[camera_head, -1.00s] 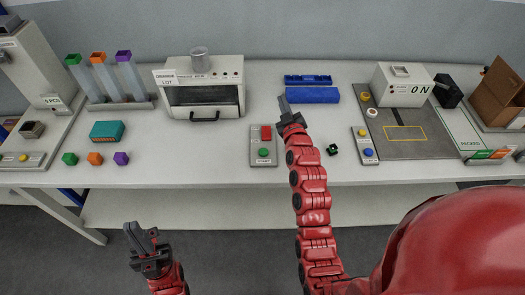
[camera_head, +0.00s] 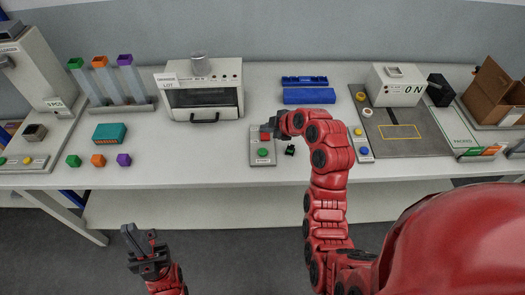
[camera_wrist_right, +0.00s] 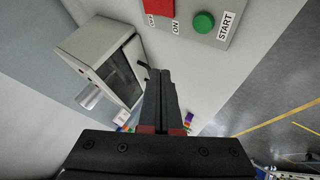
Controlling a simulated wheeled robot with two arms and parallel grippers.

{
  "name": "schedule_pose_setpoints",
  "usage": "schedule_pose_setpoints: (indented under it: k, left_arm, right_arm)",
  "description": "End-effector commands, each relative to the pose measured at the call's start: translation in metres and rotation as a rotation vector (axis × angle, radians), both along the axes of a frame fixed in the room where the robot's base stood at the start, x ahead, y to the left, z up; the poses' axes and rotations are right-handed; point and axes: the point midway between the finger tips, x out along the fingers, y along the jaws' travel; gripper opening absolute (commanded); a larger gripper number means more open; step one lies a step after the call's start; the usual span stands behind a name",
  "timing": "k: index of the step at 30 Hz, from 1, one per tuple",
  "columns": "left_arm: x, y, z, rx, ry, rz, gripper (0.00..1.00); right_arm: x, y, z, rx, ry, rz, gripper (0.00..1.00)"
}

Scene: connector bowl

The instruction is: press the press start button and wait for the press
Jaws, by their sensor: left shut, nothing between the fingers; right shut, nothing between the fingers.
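A grey control box (camera_head: 255,157) lies on the table near its front edge. It carries a red switch (camera_head: 265,138) and a green button (camera_head: 263,152). In the right wrist view the green button (camera_wrist_right: 204,22) is labelled START, and the red switch (camera_wrist_right: 157,6) has OFF and ON beside it. My right gripper (camera_head: 268,127) is shut and empty by the box's far end, close to the red switch. Its fingers (camera_wrist_right: 160,75) show apart from the green button in the wrist view. My left gripper (camera_head: 138,238) is shut and empty, low in front of the table.
A white windowed machine (camera_head: 203,90) stands behind the box. A small dark green piece (camera_head: 290,150) lies just right of the box. A blue button (camera_head: 363,151) sits on a panel farther right. Coloured blocks (camera_head: 98,160) lie at left. The table between them and the box is clear.

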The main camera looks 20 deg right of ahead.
Motion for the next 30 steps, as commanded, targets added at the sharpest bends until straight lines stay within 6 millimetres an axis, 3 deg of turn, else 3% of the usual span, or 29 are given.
schedule_pose_setpoints:
  k: [10, 21, 24, 30]
  left_arm:
    - [0.000, 0.000, 0.002, 0.000, 0.000, 0.000, 0.00]
    - [0.000, 0.000, 0.013, 0.000, 0.000, 0.000, 0.00]
    - [0.000, 0.000, -0.006, 0.000, 0.000, 0.000, 0.00]
    - [0.000, 0.000, -0.017, 0.000, 0.000, 0.000, 0.00]
  right_arm:
    - [0.000, 0.000, -0.009, 0.002, 0.003, -0.001, 0.00]
    - [-0.001, 0.001, -0.059, 0.004, 0.005, -0.001, 0.00]
    - [0.000, 0.000, -0.078, 0.001, 0.000, -0.002, 0.00]
    - [0.000, 0.000, -0.088, 0.001, -0.001, -0.002, 0.00]
